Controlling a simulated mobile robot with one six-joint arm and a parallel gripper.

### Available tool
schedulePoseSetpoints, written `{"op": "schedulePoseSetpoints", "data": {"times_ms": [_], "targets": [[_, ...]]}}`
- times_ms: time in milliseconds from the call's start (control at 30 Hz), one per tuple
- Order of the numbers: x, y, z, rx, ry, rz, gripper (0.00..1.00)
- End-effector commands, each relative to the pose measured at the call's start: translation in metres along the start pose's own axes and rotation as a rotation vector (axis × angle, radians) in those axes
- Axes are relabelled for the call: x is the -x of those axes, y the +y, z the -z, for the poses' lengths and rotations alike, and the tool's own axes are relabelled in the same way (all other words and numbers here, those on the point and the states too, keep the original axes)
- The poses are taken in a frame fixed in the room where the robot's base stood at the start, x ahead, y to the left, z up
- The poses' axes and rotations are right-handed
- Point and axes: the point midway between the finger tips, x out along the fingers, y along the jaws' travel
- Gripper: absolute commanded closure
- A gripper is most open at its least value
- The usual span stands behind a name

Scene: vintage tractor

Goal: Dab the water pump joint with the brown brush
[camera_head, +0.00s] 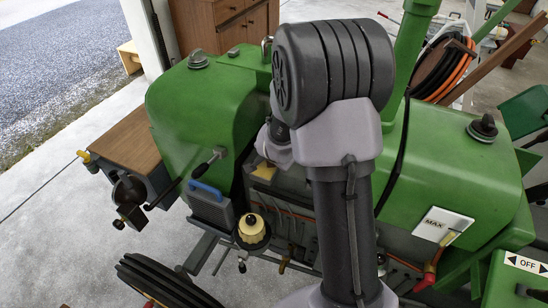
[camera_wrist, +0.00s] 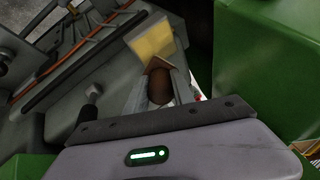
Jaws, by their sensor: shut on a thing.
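My gripper (camera_wrist: 158,92) is shut on the brown brush (camera_wrist: 160,86) in the wrist view. The brush's rounded brown handle end sits between the fingers. A broad yellow part (camera_wrist: 153,43), which looks like its bristles, points away over the grey engine side (camera_wrist: 55,90). In the head view the yellow part (camera_head: 264,173) shows just left of my arm, above the engine side of the green tractor (camera_head: 205,110). My arm hides most of my gripper there. I cannot pick out the water pump joint for certain, nor tell whether the bristles touch anything.
Green hood panels (camera_wrist: 270,70) stand close to the right of my gripper. An orange line (camera_wrist: 70,58) runs along the engine. A cream-coloured filter-like part (camera_head: 251,228) and a blue-handled grey box (camera_head: 212,205) sit low on the tractor's side. Open concrete floor (camera_head: 75,225) lies at left.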

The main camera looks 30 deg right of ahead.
Motion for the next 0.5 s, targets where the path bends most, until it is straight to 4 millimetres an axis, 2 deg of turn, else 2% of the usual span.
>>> {"op": "schedulePoseSetpoints", "data": {"times_ms": [200,500], "targets": [[-0.0025,-0.0129,-0.0040,0.002,0.000,0.000,1.00],[-0.0048,-0.0118,-0.0051,0.001,0.000,0.000,1.00]]}}
